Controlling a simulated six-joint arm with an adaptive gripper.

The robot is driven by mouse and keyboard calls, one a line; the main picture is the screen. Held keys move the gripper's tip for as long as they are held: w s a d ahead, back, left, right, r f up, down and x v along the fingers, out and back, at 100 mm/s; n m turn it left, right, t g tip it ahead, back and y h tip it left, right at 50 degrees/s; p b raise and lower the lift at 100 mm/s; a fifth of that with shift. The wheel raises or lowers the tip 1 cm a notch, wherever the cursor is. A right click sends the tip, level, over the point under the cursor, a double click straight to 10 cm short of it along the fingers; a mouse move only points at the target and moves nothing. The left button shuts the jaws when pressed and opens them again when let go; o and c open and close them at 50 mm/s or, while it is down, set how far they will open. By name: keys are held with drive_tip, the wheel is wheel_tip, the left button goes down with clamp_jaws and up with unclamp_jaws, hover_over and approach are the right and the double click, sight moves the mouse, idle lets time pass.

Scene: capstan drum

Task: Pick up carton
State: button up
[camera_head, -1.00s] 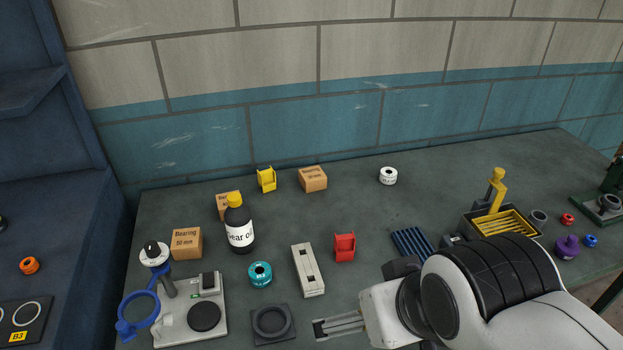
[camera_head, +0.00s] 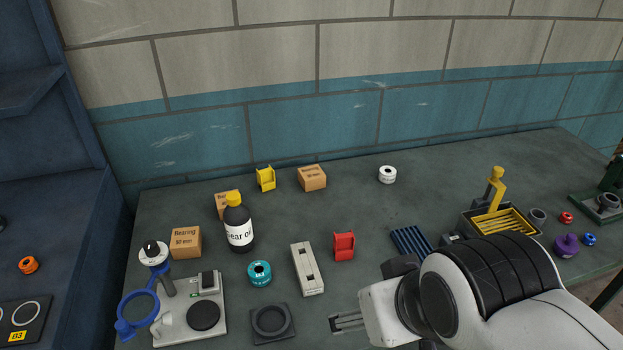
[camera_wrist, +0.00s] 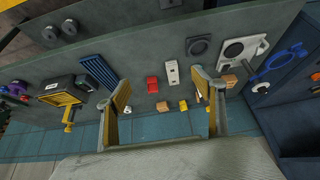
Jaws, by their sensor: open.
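Three tan cartons stand on the bench. One labelled Bearing (camera_head: 186,243) is at the left, one (camera_head: 312,178) is near the wall, and one (camera_head: 222,200) is partly hidden behind the oil bottle. In the wrist view, the carton near the wall (camera_wrist: 163,106) shows small between my fingers, and the Bearing carton (camera_wrist: 230,81) is beside the right finger. My gripper (camera_head: 333,323) is open and empty at the front of the bench, well apart from every carton. Its two spread fingers also show in the wrist view (camera_wrist: 160,85).
A black oil bottle (camera_head: 238,228) with a yellow cap, a yellow part (camera_head: 266,179), a red part (camera_head: 344,246), a grey block (camera_head: 307,269) and a teal ring (camera_head: 260,273) stand between. A white fixture (camera_head: 190,325) is front left. The right rear bench is mostly clear.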

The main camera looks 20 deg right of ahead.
sight(314, 175)
drive_tip(key=w+d+t+h, duration=0.1)
drive_tip(key=w+d+t, duration=0.15)
drive_tip(key=w, duration=1.35)
drive_tip(key=w+d+t, duration=0.2)
drive_tip(key=w+d, duration=0.2)
drive_tip(key=w, duration=1.2)
drive_tip(key=w+f+t, duration=0.1)
drive_tip(key=w+f, duration=0.4)
drive_tip(key=w, duration=0.2)
drive_tip(key=w+d+f+t+y, duration=0.1)
drive_tip(key=w+f, duration=0.5)
drive_tip(key=w+f+n+t+y, duration=0.1)
drive_tip(key=w+f, duration=0.5)
drive_tip(key=w, duration=0.1)
drive_tip(key=shift+w+d+f, duration=0.15)
drive_tip(key=shift+w+d, duration=0.15)
drive_tip(key=shift+d, duration=0.05)
drive_tip(key=shift+w+f, duration=0.2)
drive_tip(key=shift+f, duration=0.4)
drive_tip(key=shift+t, duration=0.25)
drive_tip(key=shift+w+a, duration=0.1)
drive_tip(key=shift+w, duration=0.05)
drive_tip(key=shift+x, duration=1.15)
